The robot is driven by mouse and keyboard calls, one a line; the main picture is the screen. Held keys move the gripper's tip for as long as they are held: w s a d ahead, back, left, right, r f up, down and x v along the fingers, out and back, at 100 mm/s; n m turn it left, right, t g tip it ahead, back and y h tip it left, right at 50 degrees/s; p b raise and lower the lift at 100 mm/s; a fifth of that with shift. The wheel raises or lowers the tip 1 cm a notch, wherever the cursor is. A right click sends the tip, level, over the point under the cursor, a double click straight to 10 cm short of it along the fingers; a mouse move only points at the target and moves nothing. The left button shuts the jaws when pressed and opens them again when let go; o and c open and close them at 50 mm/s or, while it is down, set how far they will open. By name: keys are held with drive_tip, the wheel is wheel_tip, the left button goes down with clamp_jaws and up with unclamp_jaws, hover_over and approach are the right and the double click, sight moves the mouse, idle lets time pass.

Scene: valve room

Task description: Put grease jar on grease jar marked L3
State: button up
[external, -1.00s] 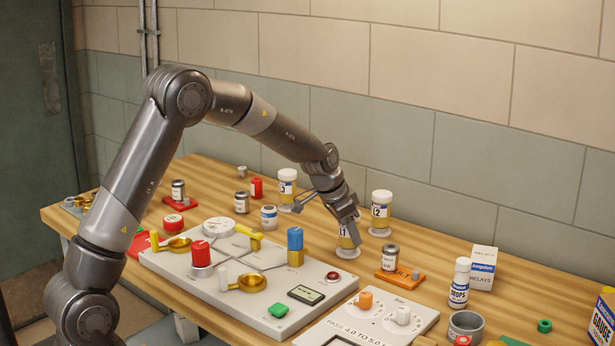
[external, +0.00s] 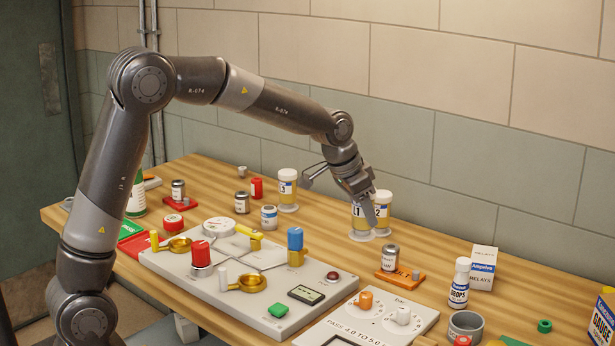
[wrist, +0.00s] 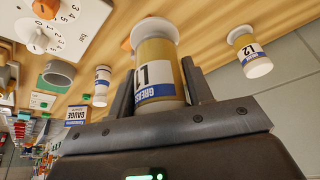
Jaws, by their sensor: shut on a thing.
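The L1 grease jar (external: 358,212) is yellowish with a white label and pale base. My gripper (external: 366,207) is shut on it, and the fingers hide part of it in the external view. In the wrist view the L1 jar (wrist: 155,68) sits between the two fingers (wrist: 158,88), label showing. The L3 grease jar (external: 287,190) stands upright with a white lid on the table, well to the left of my gripper. The gap between the L1 jar and the table is hard to judge.
The L2 grease jar (external: 382,208) stands close behind and right of the held jar; it also shows in the wrist view (wrist: 249,50). An orange tray with a metal can (external: 390,260) is in front. A control panel (external: 240,275) lies front left. Bare table lies between L3 and L1.

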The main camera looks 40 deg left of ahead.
drive_tip(key=shift+s+d+r, duration=0.1)
drive_tip(key=shift+r, duration=0.15)
drive_tip(key=w+a+r+n+y, duration=0.15)
drive_tip(key=w+a+r, duration=0.3)
drive_tip(key=a, duration=0.45)
drive_tip(key=w+a+r+n, duration=0.25)
drive_tip(key=w+a, duration=0.25)
drive_tip(key=a, duration=0.3)
drive_tip(key=w+a+r+n, duration=0.1)
drive_tip(key=w+a+r, duration=0.3)
drive_tip(key=a, duration=0.5)
hover_over(288, 171)
wheel_tip(288, 171, down, 7)
drive_tip(key=shift+s+f+t, duration=0.1)
drive_tip(key=shift+f+t, duration=0.2)
drive_tip(key=shift+f, duration=1.6)
drive_tip(key=shift+f, duration=0.1)
drive_tip(key=o, duration=1.1)
